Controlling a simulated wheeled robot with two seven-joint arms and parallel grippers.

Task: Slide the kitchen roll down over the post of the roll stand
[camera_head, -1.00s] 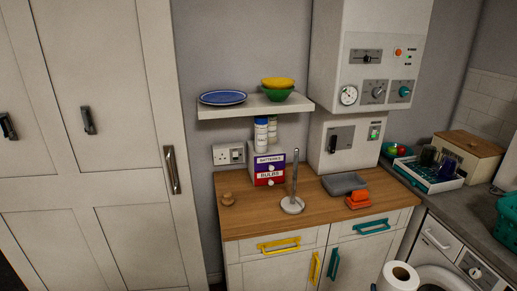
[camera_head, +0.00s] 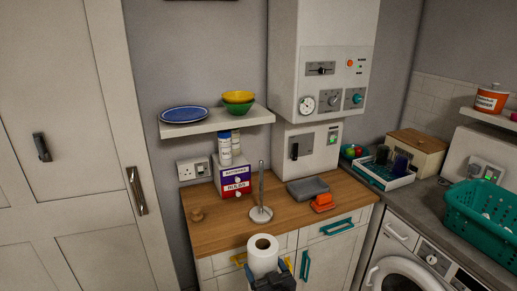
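The roll stand (camera_head: 261,214) is a round pale base with a thin upright grey post, standing on the wooden counter with its post bare. The kitchen roll (camera_head: 263,257) is white with a dark core hole and is upright at the bottom centre, in front of the cabinet. A dark gripper (camera_head: 273,282) is at the lower part of the roll, seemingly around it; its fingers are mostly hidden by the roll and the picture edge. I cannot tell from this view which arm it belongs to. The roll is in front of and lower in the picture than the stand. No other gripper shows.
A batteries and bulbs box (camera_head: 233,176) stands behind the stand. A shelf (camera_head: 215,122) overhangs the counter's back left. The counter's front edge is clear.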

